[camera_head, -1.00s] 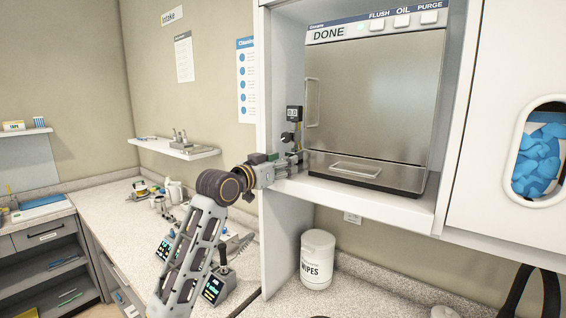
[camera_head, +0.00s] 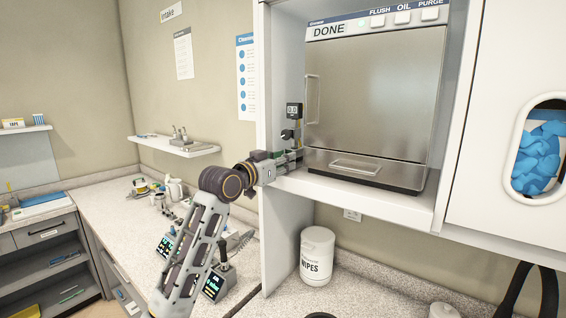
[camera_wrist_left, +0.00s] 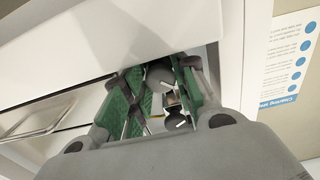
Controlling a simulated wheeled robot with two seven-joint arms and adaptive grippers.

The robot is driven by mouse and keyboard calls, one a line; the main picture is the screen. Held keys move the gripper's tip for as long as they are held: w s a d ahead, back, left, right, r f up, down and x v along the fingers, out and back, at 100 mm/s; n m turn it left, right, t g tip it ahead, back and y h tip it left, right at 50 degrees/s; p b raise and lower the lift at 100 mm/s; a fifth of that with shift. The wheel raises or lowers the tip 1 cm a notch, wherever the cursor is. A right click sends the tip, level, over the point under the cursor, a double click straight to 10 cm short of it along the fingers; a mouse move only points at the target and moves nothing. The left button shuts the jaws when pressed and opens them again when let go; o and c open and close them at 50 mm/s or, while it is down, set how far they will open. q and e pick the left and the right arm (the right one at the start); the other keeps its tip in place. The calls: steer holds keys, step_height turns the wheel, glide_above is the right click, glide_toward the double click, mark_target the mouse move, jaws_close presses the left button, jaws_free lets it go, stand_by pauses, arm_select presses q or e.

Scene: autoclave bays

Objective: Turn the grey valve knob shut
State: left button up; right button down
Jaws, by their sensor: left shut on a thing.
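The grey valve knob (camera_wrist_left: 160,75) shows in the left wrist view as a dark grey round knob between the green finger pads. My left gripper (camera_head: 291,158) is at the left side of the autoclave bay, by the front edge of its shelf, and is shut on this knob. Its fingers also fill the middle of the left wrist view (camera_wrist_left: 165,84). In the head view the fingers hide the held knob. A second dark knob (camera_head: 287,134) sits just above the gripper, below a small gauge (camera_head: 294,110). My right gripper is not in view.
The steel autoclave (camera_head: 370,95), its display reading DONE, stands right of the gripper. The bay's white side panel (camera_head: 280,230) is close below it. A wipes tub (camera_head: 317,257) stands on the counter. A small wall shelf (camera_head: 190,150) is to the left.

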arm_select(q)
steer(key=shift+m, duration=0.6)
steer(key=o, duration=1)
steer(key=shift+o, duration=0.2)
steer(key=v, duration=1.2)
